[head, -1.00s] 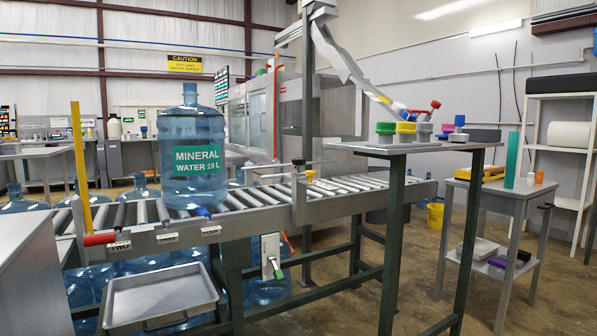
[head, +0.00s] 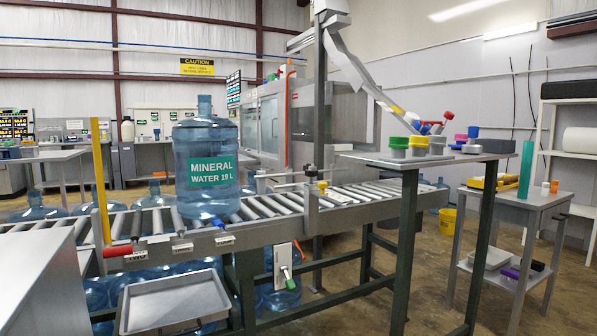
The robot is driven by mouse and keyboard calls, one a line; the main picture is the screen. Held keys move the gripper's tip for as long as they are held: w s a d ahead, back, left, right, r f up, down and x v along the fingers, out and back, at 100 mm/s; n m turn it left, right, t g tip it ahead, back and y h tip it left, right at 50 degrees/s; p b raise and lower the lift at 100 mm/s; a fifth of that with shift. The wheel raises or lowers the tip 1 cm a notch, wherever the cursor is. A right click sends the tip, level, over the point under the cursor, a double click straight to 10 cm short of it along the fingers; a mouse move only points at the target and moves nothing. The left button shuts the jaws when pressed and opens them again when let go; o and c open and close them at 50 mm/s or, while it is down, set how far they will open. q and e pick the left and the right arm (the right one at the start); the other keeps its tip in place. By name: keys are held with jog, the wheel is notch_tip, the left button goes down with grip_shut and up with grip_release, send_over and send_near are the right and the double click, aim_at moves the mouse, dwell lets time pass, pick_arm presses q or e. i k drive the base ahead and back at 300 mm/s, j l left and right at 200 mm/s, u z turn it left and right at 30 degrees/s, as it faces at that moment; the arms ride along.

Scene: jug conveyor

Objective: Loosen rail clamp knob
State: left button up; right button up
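A small yellow knob (head: 322,185) sits on a grey upright bracket at the near side of the roller conveyor, where a thin guide rail (head: 280,176) meets it; it looks like the rail clamp knob. Its exact turn is too small to tell. A large blue water jug (head: 206,140) labelled mineral water stands upright on the conveyor rollers (head: 262,207), left of the knob. Neither of my grippers shows in the head view.
A tall table (head: 420,159) with coloured caps stands at the right front. A metal tray (head: 177,304) sits low in front of the conveyor. A red handle (head: 117,252), a yellow post (head: 101,190) and a green-handled lever (head: 288,280) are on the near side.

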aim_at(311, 173)
jog(key=i+l+u, duration=0.1)
jog(key=u, duration=0.25)
jog(key=i+l+u, duration=0.15)
jog(key=u, duration=0.2)
jog(key=i+l+u, duration=0.2)
jog(key=u, duration=0.15)
